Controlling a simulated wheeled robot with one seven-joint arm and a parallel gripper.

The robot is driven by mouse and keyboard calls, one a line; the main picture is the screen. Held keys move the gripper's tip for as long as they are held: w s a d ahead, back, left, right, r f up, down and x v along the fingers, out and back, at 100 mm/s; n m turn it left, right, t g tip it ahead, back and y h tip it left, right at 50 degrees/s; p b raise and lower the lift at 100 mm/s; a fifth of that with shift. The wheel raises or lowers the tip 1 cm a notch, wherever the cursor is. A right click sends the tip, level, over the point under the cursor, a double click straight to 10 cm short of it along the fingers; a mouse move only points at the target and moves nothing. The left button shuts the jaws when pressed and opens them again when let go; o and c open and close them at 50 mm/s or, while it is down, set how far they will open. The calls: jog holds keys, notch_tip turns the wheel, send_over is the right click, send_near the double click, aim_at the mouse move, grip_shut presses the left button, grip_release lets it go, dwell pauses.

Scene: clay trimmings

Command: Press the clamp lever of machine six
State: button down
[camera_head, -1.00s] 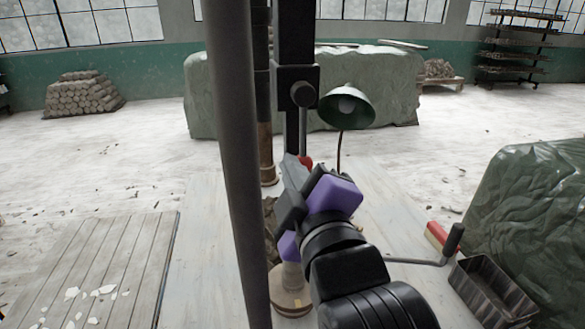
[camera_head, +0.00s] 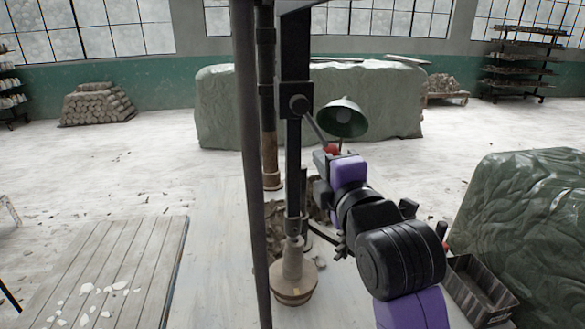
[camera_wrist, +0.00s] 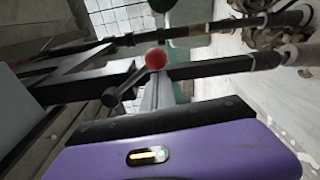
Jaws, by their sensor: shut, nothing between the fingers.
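The clamp lever (camera_head: 315,127) is a dark arm on a pivot on the black upright post (camera_head: 293,165), slanting down right to a red ball knob (camera_head: 332,150). The red knob (camera_wrist: 156,59) and its short arm (camera_wrist: 126,85) also show in the wrist view. My gripper (camera_head: 322,158) is shut and empty, its grey fingers just below and beside the knob. In the wrist view my gripper (camera_wrist: 160,92) points up toward the knob; I cannot tell whether they touch. No machine number is legible.
A round wooden base (camera_head: 293,290) stands below the post. A grey pole (camera_head: 252,180) crosses the near view. A green lamp (camera_head: 342,118) is behind the knob. A covered green heap (camera_head: 525,215) and dark tray (camera_head: 478,290) are at right. A slatted platform (camera_head: 110,265) lies left.

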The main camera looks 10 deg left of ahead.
aim_at(334, 146)
jog(key=d+n, duration=0.1)
jog(key=d+r+n, duration=0.1)
jog(key=w+d+n, duration=0.1)
jog(key=shift+d+r+n, duration=0.1)
jog(key=shift+r+n, duration=0.2)
jog(key=shift+r, duration=0.05)
jog(key=d+r+n+b, duration=0.1)
jog(key=d+r+n, duration=0.2)
jog(key=r+n, duration=0.2)
jog(key=shift+w+r+n+g+h, duration=0.3)
jog(key=shift+w+r+n+h, duration=0.1)
jog(key=shift+n, duration=0.9)
jog(key=shift+d+r, duration=0.1)
jog(key=shift+r, duration=0.1)
jog(key=shift+s, duration=0.1)
